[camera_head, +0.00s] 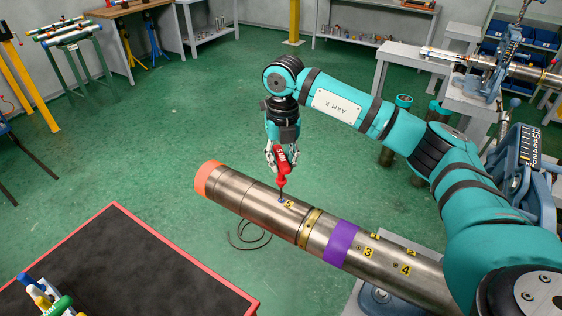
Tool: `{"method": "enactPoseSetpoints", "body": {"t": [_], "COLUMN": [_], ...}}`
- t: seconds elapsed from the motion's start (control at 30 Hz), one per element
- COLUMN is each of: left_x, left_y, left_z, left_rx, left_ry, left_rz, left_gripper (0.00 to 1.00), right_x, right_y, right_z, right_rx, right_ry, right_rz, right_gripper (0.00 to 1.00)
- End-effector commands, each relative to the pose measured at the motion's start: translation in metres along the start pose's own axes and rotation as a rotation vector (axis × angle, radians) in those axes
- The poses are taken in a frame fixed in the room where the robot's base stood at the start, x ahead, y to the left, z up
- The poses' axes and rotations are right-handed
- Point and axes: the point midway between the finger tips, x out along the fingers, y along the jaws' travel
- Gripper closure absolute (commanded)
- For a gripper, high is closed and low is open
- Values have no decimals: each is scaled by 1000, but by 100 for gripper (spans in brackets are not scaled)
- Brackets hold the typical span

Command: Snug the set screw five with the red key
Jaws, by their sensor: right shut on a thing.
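My right gripper (283,153) is shut on the red key (282,170), which points down. The key's dark shaft ends at the pipe (250,203), beside the yellow label 5 (289,204). The tip meets a small bluish spot there, where set screw five would be; the screw itself is hidden or too small to make out. The pipe is metal with an orange end, a brass ring and a purple band. Labels 3 (369,253) and 4 (405,269) are nearer its right end. My left gripper is not in view.
A black mat with a red edge (150,248) lies at the lower left, with several coloured-handled tools (45,296) in its corner. A blue vise (520,160) stands at the right. Benches line the back.

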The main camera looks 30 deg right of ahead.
Motion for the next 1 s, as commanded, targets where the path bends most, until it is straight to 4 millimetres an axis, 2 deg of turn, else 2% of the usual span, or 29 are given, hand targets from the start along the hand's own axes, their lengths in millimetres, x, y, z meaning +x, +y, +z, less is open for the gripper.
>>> {"method": "enactPoseSetpoints", "body": {"t": [0.03, 0.6, 1.0], "left_x": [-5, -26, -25], "left_y": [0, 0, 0], "left_z": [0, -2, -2], "left_rx": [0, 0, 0], "left_ry": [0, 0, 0], "left_rz": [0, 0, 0], "left_gripper": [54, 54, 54], "right_x": [-7, -41, -40], "right_y": [1, 2, 4], "right_z": [0, 0, 0], "right_rx": [0, 0, -12], "right_ry": [-2, -4, -3], "right_rz": [1, 2, 2], "right_gripper": [100, 100, 100]}}
